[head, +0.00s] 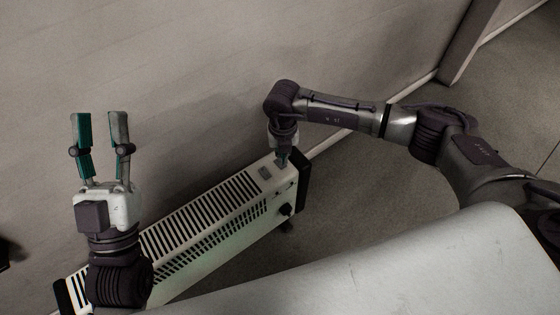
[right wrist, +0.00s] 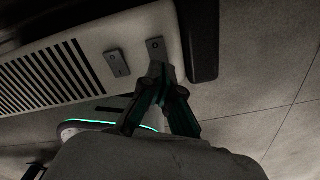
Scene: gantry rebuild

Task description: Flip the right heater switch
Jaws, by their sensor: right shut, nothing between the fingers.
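The heater (head: 215,215) is a long, low, pale unit with dark slotted vents, standing along the wall. Two grey switches sit on top near its right end. The left switch (head: 265,173) is clear to see, and it also shows in the right wrist view (right wrist: 117,63). The right switch (right wrist: 155,45) is partly hidden behind the fingertips. My right gripper (head: 283,162) is shut and empty, pointing down, with its tips at or just over the right switch; contact is unclear. My left gripper (head: 99,116) is open, empty and points up, left of the switches.
A dark knob (head: 286,209) is on the heater's front near the right end, and a black end cap (head: 303,178) closes that end. The wall (head: 200,60) rises close behind. Floor to the right of the heater (head: 370,190) is clear.

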